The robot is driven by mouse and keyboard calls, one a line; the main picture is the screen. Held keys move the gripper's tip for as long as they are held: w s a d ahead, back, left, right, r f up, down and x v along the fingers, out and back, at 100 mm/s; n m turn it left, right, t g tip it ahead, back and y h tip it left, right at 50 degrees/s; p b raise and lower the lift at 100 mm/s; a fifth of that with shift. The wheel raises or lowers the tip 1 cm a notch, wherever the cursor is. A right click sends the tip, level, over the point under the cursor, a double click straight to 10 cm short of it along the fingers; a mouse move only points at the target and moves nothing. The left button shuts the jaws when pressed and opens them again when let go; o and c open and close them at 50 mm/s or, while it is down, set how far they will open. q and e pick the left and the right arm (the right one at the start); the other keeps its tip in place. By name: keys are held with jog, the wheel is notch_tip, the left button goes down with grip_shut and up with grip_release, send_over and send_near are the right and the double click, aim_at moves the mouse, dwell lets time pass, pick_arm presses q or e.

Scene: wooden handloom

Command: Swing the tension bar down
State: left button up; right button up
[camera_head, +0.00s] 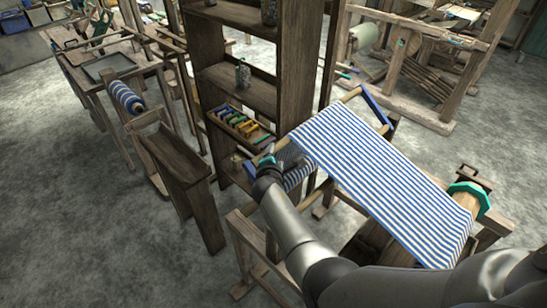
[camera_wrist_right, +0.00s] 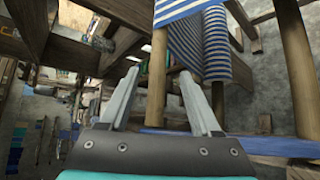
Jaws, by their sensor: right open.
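The loom's blue-and-white striped cloth (camera_head: 385,170) slopes down to the right over wooden rollers. A wooden rod (camera_head: 350,95) near its upper end meets a blue side piece (camera_head: 376,106); this looks like the tension bar assembly. My right gripper (camera_head: 268,165) is at the assembly's near left end, and my arm partly hides that end. In the right wrist view the right gripper's fingers (camera_wrist_right: 158,88) are spread apart. A wooden rod (camera_wrist_right: 158,60) shows in the gap between them, with a blue bar (camera_wrist_right: 255,145) across its lower end. Contact cannot be told. My left gripper is not in view.
A wooden shelf unit (camera_head: 235,70) with a tray of coloured items (camera_head: 240,125) stands close behind the gripper. A wooden bench (camera_head: 175,155) is on the left. Another wooden loom frame (camera_head: 400,70) stands at the back right. Open concrete floor lies front left.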

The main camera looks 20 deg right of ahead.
jog(key=p+v, duration=0.2)
jog(key=v, duration=0.4)
dwell(0.6)
